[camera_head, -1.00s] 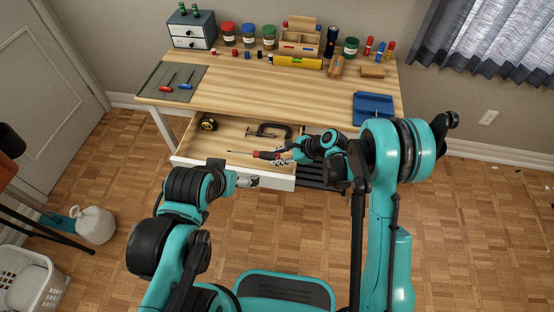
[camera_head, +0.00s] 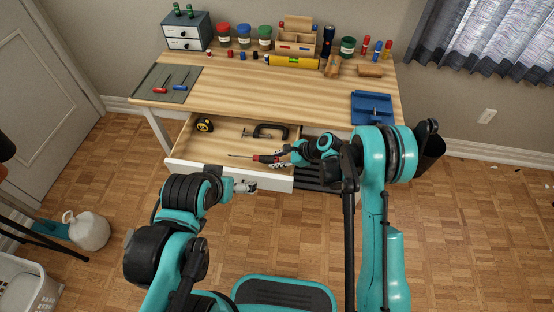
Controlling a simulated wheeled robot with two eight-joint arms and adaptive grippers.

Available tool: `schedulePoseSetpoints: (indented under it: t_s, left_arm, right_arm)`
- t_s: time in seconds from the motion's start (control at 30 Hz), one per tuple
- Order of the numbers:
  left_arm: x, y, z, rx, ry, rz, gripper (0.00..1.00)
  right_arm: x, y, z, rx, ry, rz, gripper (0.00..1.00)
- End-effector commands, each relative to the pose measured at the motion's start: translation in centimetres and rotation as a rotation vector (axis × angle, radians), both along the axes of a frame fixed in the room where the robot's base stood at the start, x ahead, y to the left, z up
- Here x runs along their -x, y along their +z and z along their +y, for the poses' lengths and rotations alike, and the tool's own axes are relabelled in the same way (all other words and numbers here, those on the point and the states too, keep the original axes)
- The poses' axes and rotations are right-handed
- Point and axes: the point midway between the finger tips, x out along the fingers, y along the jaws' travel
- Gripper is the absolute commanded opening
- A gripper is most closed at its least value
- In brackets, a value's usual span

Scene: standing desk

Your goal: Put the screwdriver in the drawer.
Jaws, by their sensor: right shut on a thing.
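The open drawer (camera_head: 213,175) juts out from under the front of the desk. My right gripper (camera_head: 277,160) is shut on a screwdriver (camera_head: 262,158) with a red and black handle. The screwdriver lies roughly level over the right part of the drawer, its thin shaft pointing left. I cannot tell whether it touches the drawer floor. My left gripper (camera_head: 246,187) is in front of the drawer's front panel, empty as far as I see. Its fingers are too small to tell open from shut.
The drawer holds a tape measure (camera_head: 204,125) and a black clamp (camera_head: 271,131). Red and blue screwdrivers lie on a grey mat (camera_head: 152,95) on the desk. A blue tray (camera_head: 372,108) stands at the desk's right front. The drawer's left middle is free.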

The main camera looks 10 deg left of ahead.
Motion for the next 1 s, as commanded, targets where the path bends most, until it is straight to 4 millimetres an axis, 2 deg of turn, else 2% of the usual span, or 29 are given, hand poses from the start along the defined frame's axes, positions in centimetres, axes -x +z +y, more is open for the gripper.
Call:
schedulePoseSetpoints:
  t_s: [0.33, 0.37, 0.4, 0.43, 0.77, 0.87, 1.0]
  left_arm:
    - [0.0, 0.0, 0.0, 0.0, 0.0, 0.0, 1.0]
    - [0.0, 0.0, 0.0, 0.0, 0.0, 0.0, 1.0]
    - [0.0, 0.0, 0.0, 0.0, 0.0, 0.0, 1.0]
    - [0.0, 0.0, 0.0, 0.0, 0.0, 0.0, 1.0]
    - [0.0, 0.0, 0.0, 0.0, 0.0, 0.0, 1.0]
    - [0.0, 0.0, 0.0, 0.0, 0.0, 0.0, 1.0]
    - [0.0, 1.2, 0.0, 0.0, 0.0, 0.0, 1.0]
  right_arm:
    - [0.0, -0.8, 0.0, 0.0, 0.0, 0.0, 0.0]
    - [0.0, -0.8, 0.0, 0.0, 0.0, 0.0, 0.32]
    - [0.0, -0.8, 0.0, 0.0, 0.0, 0.0, 0.42]
    - [0.0, -0.8, 0.0, 0.0, 0.0, 0.0, 0.47]
    - [0.0, -0.6, 0.0, 0.0, 0.0, 0.0, 0.47]
    - [0.0, 0.3, 0.0, 0.0, 0.0, 0.0, 0.47]
    - [0.4, 2.5, -1.9, 0.0, -0.004, 0.001, 0.47]
